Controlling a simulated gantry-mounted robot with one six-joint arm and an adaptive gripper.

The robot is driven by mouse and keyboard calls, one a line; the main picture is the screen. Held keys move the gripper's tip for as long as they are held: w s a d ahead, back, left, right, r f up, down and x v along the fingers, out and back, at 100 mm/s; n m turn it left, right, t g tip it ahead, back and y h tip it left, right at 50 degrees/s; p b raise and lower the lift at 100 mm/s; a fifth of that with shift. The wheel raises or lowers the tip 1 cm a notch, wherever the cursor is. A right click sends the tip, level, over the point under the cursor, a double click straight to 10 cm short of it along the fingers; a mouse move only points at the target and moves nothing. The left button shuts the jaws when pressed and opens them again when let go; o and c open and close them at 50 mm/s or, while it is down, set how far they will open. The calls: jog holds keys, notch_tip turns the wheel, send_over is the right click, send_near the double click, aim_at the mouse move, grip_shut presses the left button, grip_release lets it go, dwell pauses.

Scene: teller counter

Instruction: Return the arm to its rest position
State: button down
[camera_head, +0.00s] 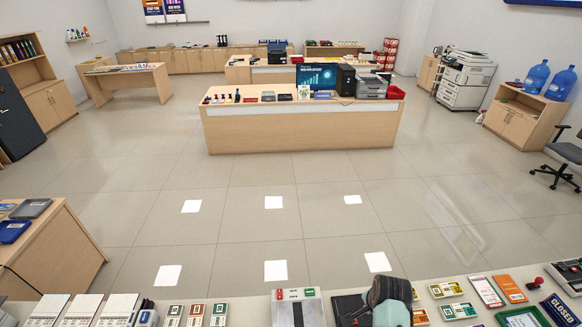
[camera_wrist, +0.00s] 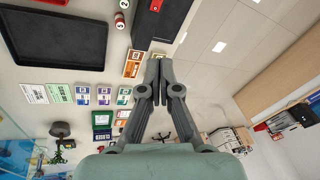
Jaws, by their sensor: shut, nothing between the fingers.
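My gripper (camera_wrist: 159,80) shows in the wrist view, with its two grey fingers together at the tips and nothing between them. It is clear of the objects around it in that view. In the head view, part of my arm (camera_head: 388,298) shows at the bottom, over the near counter (camera_head: 240,306); the fingers cannot be made out there.
The wrist view shows a black tray (camera_wrist: 52,40) and a stamp (camera_wrist: 121,22). A far counter (camera_head: 300,137) stands across open tiled floor.

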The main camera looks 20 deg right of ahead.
jog(key=w+a+r+n+t+h, duration=0.1)
jog(key=w+a+r+n+t, duration=0.35)
jog(key=w+a+r, duration=0.4)
jog(key=w+a+r+n+t, duration=0.4)
jog(key=w+a+r+n, duration=0.1)
jog(key=a+r, duration=0.6)
jog(key=s+a+r+n+t+y, duration=0.1)
jog(key=s+a+r+n+t, duration=0.2)
jog(key=a+r, duration=0.45)
jog(key=s+a+r+n+t+y, duration=0.1)
jog(key=a+r+n+t+y, duration=0.1)
jog(key=a+r+n, duration=0.4)
jog(key=s+a+f+g+b, duration=0.2)
jog(key=s+f+b, duration=0.4)
jog(key=f, duration=0.3)
jog(key=s+a+f+g+b, duration=0.15)
jog(key=s+f+b, duration=0.35)
jog(key=f, duration=0.5)
notch_tip(320, 180, up, 14)
jog(key=p, duration=1.3)
jog(key=shift+s+a+m, duration=0.2)
jog(key=shift+a+m, duration=0.05)
jog(key=shift+m, duration=0.2)
